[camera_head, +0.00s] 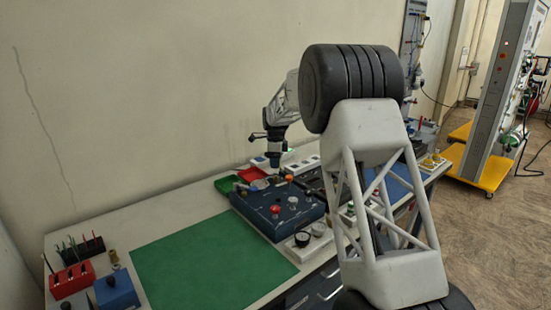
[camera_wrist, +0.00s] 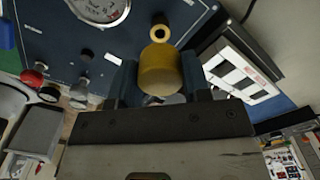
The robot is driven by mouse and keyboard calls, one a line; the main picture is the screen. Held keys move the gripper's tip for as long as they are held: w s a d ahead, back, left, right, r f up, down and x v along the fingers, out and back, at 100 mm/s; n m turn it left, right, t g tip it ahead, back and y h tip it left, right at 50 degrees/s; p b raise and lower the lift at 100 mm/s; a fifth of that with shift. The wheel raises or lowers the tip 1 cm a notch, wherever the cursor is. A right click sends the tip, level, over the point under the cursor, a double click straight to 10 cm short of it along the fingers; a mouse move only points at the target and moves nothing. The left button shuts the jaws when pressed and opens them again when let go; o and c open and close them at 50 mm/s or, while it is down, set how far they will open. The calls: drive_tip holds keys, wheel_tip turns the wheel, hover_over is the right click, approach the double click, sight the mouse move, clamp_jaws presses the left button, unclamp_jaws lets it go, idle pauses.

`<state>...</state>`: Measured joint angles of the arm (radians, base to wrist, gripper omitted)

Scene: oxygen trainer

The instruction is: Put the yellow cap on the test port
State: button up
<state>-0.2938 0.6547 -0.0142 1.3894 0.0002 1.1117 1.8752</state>
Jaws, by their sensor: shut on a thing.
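The yellow cap (camera_wrist: 160,72) is held between the two fingers of my gripper (camera_wrist: 161,82) in the wrist view. Just beyond it, a brass-yellow ring with a dark hole (camera_wrist: 159,33), apparently the test port, stands on the blue trainer panel (camera_wrist: 60,30). In that picture the cap's top edge lies close below the ring. I cannot tell whether they touch. In the head view my gripper (camera_head: 275,158) points down over the back of the blue trainer (camera_head: 262,212). The cap and the port cannot be made out there.
A white module with dark windows (camera_wrist: 238,68) lies to the right. In the head view, a clear green mat (camera_head: 210,265) lies in front, with a red rack (camera_head: 72,278) at left.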

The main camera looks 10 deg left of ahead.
sight(276, 182)
drive_tip(key=shift+f, duration=1.5)
drive_tip(key=shift+f, duration=2.1)
idle(0.9)
drive_tip(key=o, duration=1)
drive_tip(key=shift+c, duration=0.2)
drive_tip(key=shift+r, duration=0.1)
drive_tip(key=shift+r, duration=3.75)
drive_tip(key=shift+d+r, duration=0.1)
